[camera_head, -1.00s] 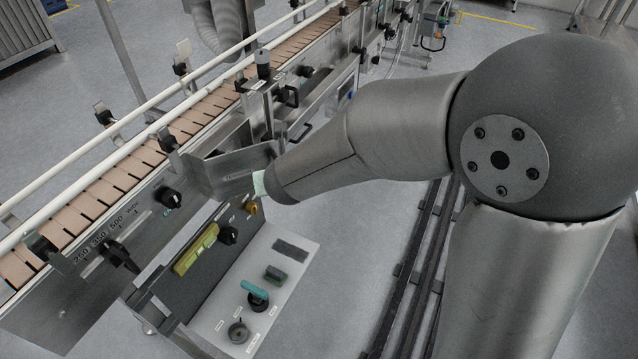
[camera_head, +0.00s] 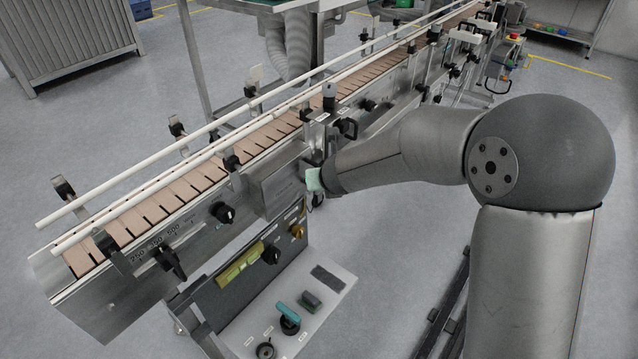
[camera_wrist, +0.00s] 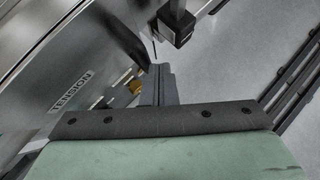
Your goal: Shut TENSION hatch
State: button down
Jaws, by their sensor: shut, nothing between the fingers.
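The TENSION hatch (camera_head: 277,190) is a grey metal flap on the conveyor's side, left of my gripper in the head view. It stands close to the line of the side panel; I cannot tell whether it is fully flush. In the wrist view its face, with the TENSION label (camera_wrist: 72,92), fills the left side. My gripper (camera_wrist: 159,72) is shut and empty, its fingers beside the hatch's edge; contact is unclear. In the head view my gripper's pale green body (camera_head: 314,183) shows at the hatch's right end, and the fingers are mostly hidden.
Below the hatch is a panel with a yellow-green bar (camera_head: 240,264) and a black knob (camera_head: 271,254). A black handle (camera_head: 348,128) stands out right of the hatch.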

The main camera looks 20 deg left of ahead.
jog(key=shift+w+a, duration=0.1)
jog(key=shift+w, duration=0.05)
dwell(0.4)
jog(key=s+d+r+p, duration=0.2)
jog(key=s+d+r, duration=0.4)
jog(key=d, duration=0.3)
jog(key=shift+d+r+p, duration=0.3)
jog(key=shift+r, duration=0.4)
